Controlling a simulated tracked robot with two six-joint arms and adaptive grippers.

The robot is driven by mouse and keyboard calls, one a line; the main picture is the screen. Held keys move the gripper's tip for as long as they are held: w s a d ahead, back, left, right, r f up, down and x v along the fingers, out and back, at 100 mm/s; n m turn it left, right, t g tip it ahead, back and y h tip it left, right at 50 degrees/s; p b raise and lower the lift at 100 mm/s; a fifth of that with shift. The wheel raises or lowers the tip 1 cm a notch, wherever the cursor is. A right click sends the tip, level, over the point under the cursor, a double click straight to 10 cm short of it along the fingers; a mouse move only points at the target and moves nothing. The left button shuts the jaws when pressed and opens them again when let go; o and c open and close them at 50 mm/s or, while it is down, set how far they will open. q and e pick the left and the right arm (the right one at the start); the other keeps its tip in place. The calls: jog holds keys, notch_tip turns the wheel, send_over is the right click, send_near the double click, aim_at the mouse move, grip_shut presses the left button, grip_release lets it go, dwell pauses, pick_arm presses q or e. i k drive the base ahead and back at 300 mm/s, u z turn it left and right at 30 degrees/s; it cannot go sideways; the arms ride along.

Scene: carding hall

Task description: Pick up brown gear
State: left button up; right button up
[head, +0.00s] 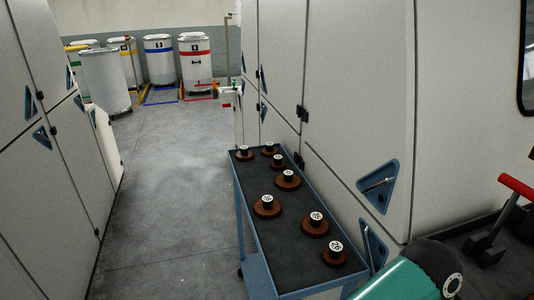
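Several brown gears lie flat on the dark top of a blue-framed cart (265,250), each with a black hub and a white numbered label. The nearest gear (333,262) and another gear (313,231) are toward the cart's front right. One gear (266,213) is at the left middle, and one gear (288,187) is at the right middle. Smaller-looking gears sit at the far end, including one at the left corner (244,158). They appear separate from one another, though the far ones are close together. Neither of my grippers shows.
White machine panels (350,90) stand close along the cart's right side. More panels (40,180) line the left. A clear grey aisle (175,180) runs between, toward white drums (196,65) at the back. A teal rounded part (405,275) covers the bottom right.

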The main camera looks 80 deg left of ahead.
aim_at(269, 151)
jog(key=u, duration=0.8)
jog(key=k, duration=1)
jog(key=u, duration=1.3)
jog(key=i, duration=0.35)
jog(key=u, duration=0.15)
jog(key=k, duration=0.65)
jog(key=u, duration=0.55)
jog(key=i, duration=1)
jog(key=u, duration=0.95)
jog(key=i, duration=1.35)
jog(key=z, duration=0.55)
jog(key=i, duration=1.15)
jog(key=z, duration=1)
